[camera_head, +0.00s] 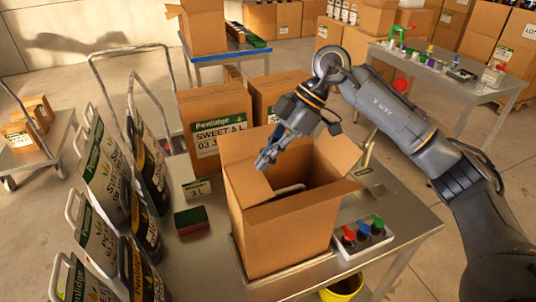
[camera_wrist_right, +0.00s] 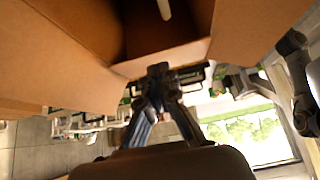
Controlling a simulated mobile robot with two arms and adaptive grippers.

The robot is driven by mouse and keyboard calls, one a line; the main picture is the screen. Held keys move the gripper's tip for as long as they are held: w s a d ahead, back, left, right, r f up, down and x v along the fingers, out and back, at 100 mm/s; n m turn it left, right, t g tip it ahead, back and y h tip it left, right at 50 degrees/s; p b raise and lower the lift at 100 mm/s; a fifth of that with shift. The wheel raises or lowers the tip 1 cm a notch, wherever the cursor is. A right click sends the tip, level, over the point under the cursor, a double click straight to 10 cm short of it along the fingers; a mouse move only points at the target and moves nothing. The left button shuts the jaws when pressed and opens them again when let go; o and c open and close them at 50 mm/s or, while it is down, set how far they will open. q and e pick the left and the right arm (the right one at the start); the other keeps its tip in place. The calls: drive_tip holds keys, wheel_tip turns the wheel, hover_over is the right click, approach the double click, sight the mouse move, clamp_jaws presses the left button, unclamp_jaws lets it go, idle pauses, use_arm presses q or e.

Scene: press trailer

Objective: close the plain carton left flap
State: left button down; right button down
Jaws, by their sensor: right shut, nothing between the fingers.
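The plain carton (camera_head: 285,240) stands upright on the grey table, open at the top with a light-coloured object partly visible inside. Its left flap (camera_head: 248,182) stands at the left side of the opening and appears to lean inward. The right flap (camera_head: 338,150) stands up and the front flap (camera_head: 305,208) spreads outward. My right gripper (camera_head: 262,164) is shut and empty, its fingertips close to the left flap's upper edge; touching cannot be told. In the wrist view the shut fingers (camera_wrist_right: 158,78) are beside a cardboard edge of the carton (camera_wrist_right: 165,55). My left gripper is not in view.
Several jugs (camera_head: 105,180) stand along the left, beside a wire-handled trolley (camera_head: 135,75). Labelled cartons (camera_head: 213,130) stand behind. A small rack with coloured knobs (camera_head: 362,238) is at the right, and a green-and-red block (camera_head: 191,220) lies at the left.

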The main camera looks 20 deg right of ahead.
drive_tip(key=shift+d+f, duration=0.2)
drive_tip(key=shift+f, duration=0.35)
drive_tip(key=shift+s+d+f+y+b, duration=0.1)
drive_tip(key=shift+d+f+y+b, duration=0.1)
drive_tip(key=shift+f+y+b, duration=0.3)
drive_tip(key=shift+d+f+y+b, duration=0.15)
drive_tip(key=shift+f+y+b, duration=0.15)
drive_tip(key=shift+f+y, duration=0.35)
